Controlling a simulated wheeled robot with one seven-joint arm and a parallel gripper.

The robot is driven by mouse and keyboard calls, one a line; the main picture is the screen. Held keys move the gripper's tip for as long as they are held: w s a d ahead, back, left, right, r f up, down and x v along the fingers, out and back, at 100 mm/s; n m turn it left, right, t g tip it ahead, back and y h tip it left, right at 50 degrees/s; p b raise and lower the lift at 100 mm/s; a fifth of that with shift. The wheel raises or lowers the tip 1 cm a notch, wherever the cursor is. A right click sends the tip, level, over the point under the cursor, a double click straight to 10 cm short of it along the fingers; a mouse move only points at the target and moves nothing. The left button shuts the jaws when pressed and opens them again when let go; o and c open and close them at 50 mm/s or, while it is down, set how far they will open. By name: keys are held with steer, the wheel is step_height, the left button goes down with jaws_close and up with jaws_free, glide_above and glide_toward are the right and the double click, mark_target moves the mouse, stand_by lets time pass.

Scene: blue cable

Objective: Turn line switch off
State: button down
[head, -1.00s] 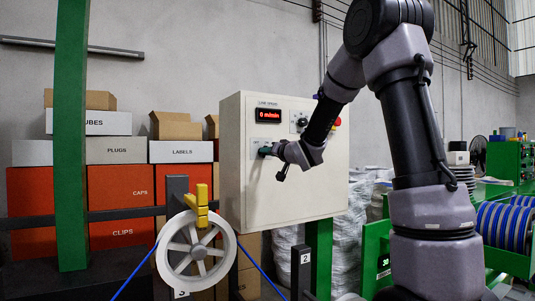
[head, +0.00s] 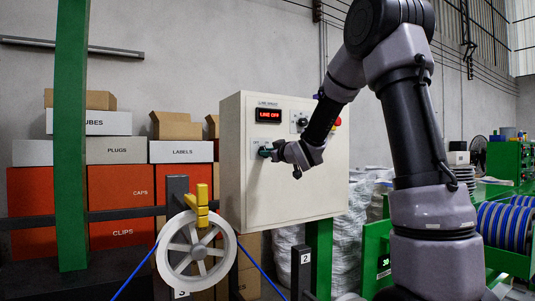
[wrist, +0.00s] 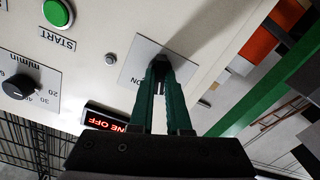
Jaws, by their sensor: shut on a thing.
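The control box (head: 285,195) is a cream cabinet on a green post in the head view. Its red display (head: 268,115) reads "LINE OFF", and the display also shows in the wrist view (wrist: 106,121). The line switch (wrist: 159,65) is a dark knob on a light plate (wrist: 140,62) marked "ON"; other markings are hidden. My gripper (head: 265,152) is at this plate, and in the wrist view its green fingers (wrist: 162,88) are closed around the knob. The fingers hide most of the knob.
A green START button (wrist: 57,13) and a black speed dial (wrist: 20,86) are on the same panel. A white pulley wheel (head: 172,269) with blue cable stands in front of the box at left. Stacked boxes (head: 121,193) are behind.

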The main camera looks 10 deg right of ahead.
steer(key=shift+n, duration=0.7)
steer(key=c, duration=0.9)
jaws_free()
steer(key=v, duration=1)
steer(key=shift+s+d, duration=0.1)
steer(key=shift+s, duration=0.3)
